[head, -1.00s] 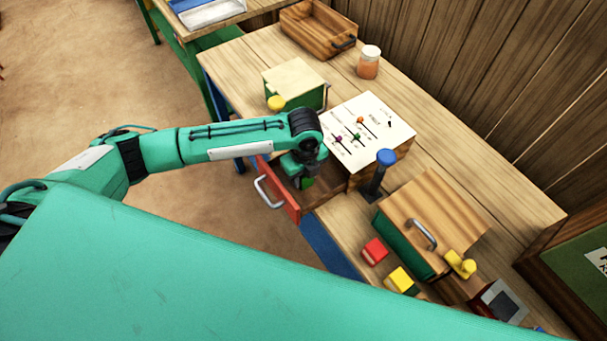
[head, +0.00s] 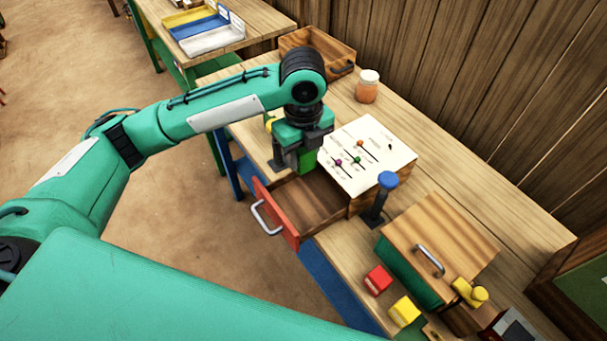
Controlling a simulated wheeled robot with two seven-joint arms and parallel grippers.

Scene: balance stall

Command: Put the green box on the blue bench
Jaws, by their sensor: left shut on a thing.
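My left gripper (head: 300,152) is shut on a small green box (head: 308,162). The box is held up over the inner end of an open red-fronted drawer (head: 279,213), and the fingers cover part of it. The part of the drawer that shows looks empty. My right gripper is not in view.
On the bench stand a slider panel (head: 375,143), a blue-knobbed post (head: 388,180), a lidded box with a handle (head: 450,232), a red block (head: 378,280), a yellow block (head: 404,311), a jar (head: 367,86) and a wooden tray (head: 300,48). Bare wood shows along the back.

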